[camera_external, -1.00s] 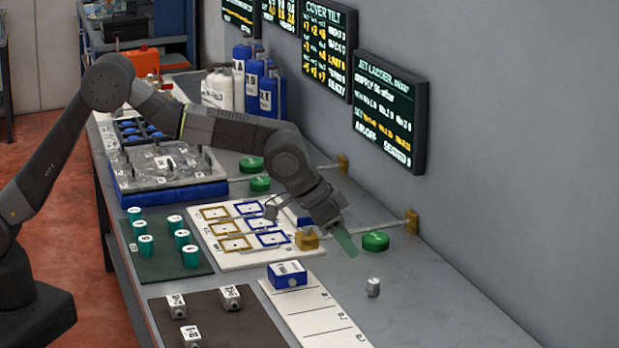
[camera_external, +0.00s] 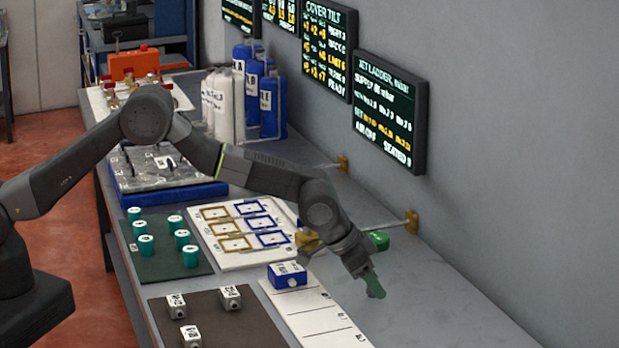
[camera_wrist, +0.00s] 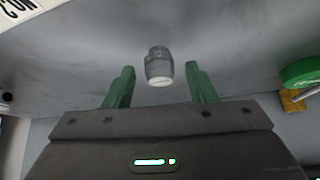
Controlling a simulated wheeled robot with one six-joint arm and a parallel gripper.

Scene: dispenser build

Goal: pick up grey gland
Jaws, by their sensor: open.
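The grey gland (camera_wrist: 159,64) is a small grey cylinder with a pale end. In the wrist view it stands on the bench just beyond my gripper (camera_wrist: 160,84), roughly midway between the two green fingers, and neither finger appears to touch it. My gripper is open and empty. In the external view my gripper (camera_external: 374,286) is low over the bench to the right of the white strip, and it hides the gland there.
A blue box (camera_external: 287,275) sits on the white marked strip (camera_external: 318,318) left of my gripper. A green round knob (camera_external: 379,240) and brass fitting (camera_external: 412,221) are behind it. Dark mats hold grey blocks (camera_external: 230,297) and teal cylinders (camera_external: 190,256). The bench's front right is clear.

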